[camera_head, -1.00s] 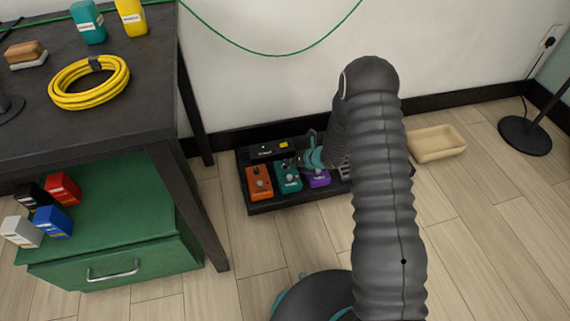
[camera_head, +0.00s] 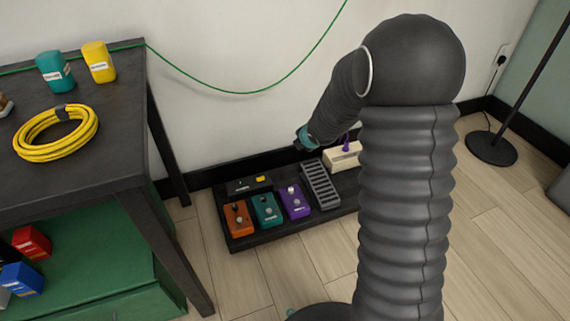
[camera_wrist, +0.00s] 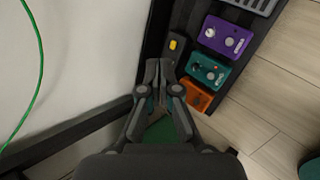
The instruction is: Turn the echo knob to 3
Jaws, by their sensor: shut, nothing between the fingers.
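The pedals stand in a row on a black board (camera_head: 258,240) on the floor. They are an orange pedal (camera_head: 238,217), a teal pedal (camera_head: 267,210) and a purple pedal (camera_head: 294,200), each with knobs on top. In the wrist view the teal pedal (camera_wrist: 208,71) and the purple pedal (camera_wrist: 226,39) lie to the right of the fingers. I cannot read which one is the echo pedal or where its knob points. My gripper (camera_wrist: 159,77) is shut and empty. In the head view my gripper (camera_head: 303,141) is above the board's back side, near the wall, apart from the pedals.
A black box with a yellow button (camera_head: 248,184) sits behind the pedals. A grey ridged pedal (camera_head: 321,186) and a cream box with a purple part (camera_head: 342,157) stand to the right. The dark table (camera_head: 120,165) is at the left. Floor in front is clear.

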